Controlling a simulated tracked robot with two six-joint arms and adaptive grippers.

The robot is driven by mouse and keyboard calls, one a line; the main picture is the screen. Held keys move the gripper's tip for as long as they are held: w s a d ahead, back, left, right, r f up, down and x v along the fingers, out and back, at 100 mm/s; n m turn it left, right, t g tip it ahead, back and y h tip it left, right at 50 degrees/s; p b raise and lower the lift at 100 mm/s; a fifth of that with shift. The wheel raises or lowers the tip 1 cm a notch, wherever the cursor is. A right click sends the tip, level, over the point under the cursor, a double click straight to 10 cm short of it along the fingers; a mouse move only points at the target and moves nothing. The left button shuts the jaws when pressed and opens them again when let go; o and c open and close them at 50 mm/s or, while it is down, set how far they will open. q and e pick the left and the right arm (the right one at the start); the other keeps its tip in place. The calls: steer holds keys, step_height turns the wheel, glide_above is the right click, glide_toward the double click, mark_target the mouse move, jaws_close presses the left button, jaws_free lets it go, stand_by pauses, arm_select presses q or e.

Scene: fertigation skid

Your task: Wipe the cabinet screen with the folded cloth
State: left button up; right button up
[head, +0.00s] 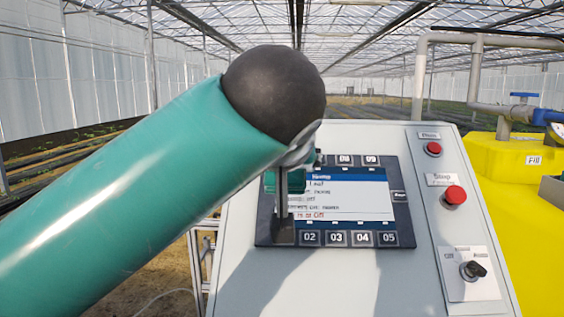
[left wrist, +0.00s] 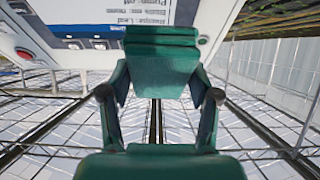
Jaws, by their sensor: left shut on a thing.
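The cabinet screen (head: 352,200) is a dark-framed panel with a lit white and blue display and numbered keys, set in the sloped grey cabinet face. My left gripper (head: 284,228) is in front of its left part, hiding some of the display and keys. In the left wrist view my left gripper (left wrist: 160,78) is shut on the green folded cloth (left wrist: 162,62), a thick layered pad between the two fingers. The edge of the screen (left wrist: 118,14) shows just beyond the cloth. I cannot tell whether the cloth touches the screen. My right gripper is not in view.
The cabinet (head: 300,285) has a red button (head: 433,149), a larger red stop button (head: 454,196) and a black rotary switch (head: 473,270) right of the screen. A yellow tank (head: 530,220) and grey pipes (head: 420,80) stand farther right.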

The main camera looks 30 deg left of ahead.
mark_target(288, 200)
arm_select(q)
steer(key=shift+f, duration=0.1)
stand_by(0.3)
steer(key=f+b, duration=0.1)
steer(key=w+f+b, duration=0.1)
steer(key=f+b, duration=0.1)
steer(key=w+a+f+b, duration=0.1)
steer(key=f, duration=0.1)
steer(key=shift+w+a+f, duration=0.1)
steer(key=shift+w+f, duration=0.1)
steer(key=shift+w, duration=0.05)
steer(key=shift+w+a+f+b, duration=0.1)
steer(key=shift+w+f+b, duration=0.15)
steer(key=shift+f+b, duration=0.25)
steer(key=shift+w+a+f+b, duration=0.25)
steer(key=shift+w+f+b, duration=0.2)
steer(key=shift+w+f, duration=0.15)
stand_by(0.8)
